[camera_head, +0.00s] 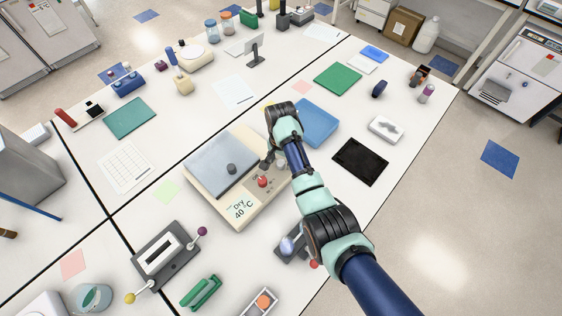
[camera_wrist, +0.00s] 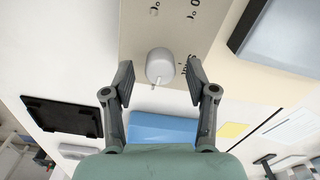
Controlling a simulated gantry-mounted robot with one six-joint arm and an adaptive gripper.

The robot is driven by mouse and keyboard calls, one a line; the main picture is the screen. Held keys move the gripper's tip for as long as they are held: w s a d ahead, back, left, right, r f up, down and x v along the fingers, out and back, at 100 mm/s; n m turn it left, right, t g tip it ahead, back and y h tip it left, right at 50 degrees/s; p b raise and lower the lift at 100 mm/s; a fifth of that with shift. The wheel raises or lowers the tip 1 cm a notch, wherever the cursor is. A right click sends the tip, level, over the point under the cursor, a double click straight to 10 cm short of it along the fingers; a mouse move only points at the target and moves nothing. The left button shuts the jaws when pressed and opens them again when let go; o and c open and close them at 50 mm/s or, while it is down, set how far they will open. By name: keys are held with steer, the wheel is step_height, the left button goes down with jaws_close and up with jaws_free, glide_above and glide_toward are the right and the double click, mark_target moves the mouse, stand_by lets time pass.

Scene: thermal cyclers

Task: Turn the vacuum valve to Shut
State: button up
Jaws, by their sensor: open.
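The gel dryer (camera_head: 208,190) is a beige unit with a grey lid and a front panel reading "Dry 40 °C". In the wrist view a light grey round knob (camera_wrist: 160,64), apparently the vacuum valve, sits on its beige panel (camera_wrist: 180,20). A small pointer on the knob is toward the bottom of the picture, slightly left. My gripper (camera_wrist: 161,76) is open, with one finger on each side of the knob and visible gaps. Printed labels beside the knob are partly cut off and unreadable. In the head view my gripper (camera_head: 267,164) is over the panel's far end.
A red knob (camera_head: 262,181) is on the dryer panel close to my gripper. A blue pad (camera_head: 317,122) and a black tray (camera_head: 360,161) lie to the right. A grey device with a purple-tipped lever (camera_head: 167,254) stands at the front left.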

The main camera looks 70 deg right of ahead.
steer(key=shift+f, duration=0.3)
steer(key=shift+c, duration=0.3)
jaws_close()
